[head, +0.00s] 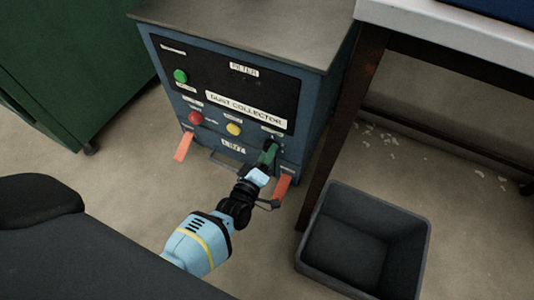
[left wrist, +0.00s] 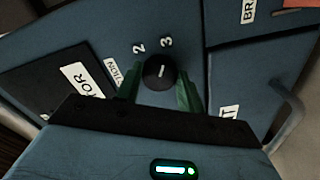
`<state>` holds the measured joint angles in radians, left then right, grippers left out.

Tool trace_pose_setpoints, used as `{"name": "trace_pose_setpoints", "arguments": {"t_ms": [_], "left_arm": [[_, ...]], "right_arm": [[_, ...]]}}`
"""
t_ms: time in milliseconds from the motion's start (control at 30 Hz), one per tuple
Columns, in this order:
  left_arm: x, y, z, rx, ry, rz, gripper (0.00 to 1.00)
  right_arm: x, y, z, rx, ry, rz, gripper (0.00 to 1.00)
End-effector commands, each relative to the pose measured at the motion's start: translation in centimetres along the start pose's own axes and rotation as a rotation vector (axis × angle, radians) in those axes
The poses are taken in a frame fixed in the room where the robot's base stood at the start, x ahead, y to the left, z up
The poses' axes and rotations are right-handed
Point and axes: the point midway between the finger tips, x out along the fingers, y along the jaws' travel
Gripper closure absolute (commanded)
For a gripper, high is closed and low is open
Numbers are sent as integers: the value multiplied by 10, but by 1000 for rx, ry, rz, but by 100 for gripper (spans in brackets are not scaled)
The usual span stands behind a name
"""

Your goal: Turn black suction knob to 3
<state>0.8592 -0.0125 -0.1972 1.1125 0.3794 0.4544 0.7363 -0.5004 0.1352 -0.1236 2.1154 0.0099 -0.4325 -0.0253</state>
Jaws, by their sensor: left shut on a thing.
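The black suction knob (left wrist: 157,80) shows in the left wrist view, on the blue front panel of the dust collector (head: 225,75). Its short white mark points up, roughly toward the printed 3 (left wrist: 166,42). The printed 2 (left wrist: 139,48) is to the left of the 3. My left gripper (head: 268,152) reaches the panel's lower right in the head view. Its green fingers (left wrist: 160,88) stand on both sides of the knob and are shut on it. In the head view the fingers largely hide the knob. My right gripper is not in view.
A green button (head: 180,76), a red button (head: 195,118) and a yellow button (head: 234,129) are left of the knob. Orange parts (head: 184,146) stick out low on the cabinet. A grey bin (head: 365,240) stands right, below a table (head: 450,25). A green cabinet (head: 65,60) is left.

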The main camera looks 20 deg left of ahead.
Motion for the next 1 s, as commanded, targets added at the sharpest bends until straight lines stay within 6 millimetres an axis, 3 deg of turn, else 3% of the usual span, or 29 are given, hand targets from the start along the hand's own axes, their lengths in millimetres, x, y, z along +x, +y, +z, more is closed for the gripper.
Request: {"name": "trace_pose_setpoints", "arguments": {"t_ms": [667, 700, 833, 1000], "left_arm": [[0, -1, 0, 57, 0, -1, 85], [0, -1, 0, 57, 0, -1, 57], [0, -1, 0, 56, 0, -1, 41], [0, -1, 0, 55, 0, -1, 41]], "right_arm": [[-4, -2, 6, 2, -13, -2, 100], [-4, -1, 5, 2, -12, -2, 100], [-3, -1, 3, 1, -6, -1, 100], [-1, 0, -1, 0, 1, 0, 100]]}}
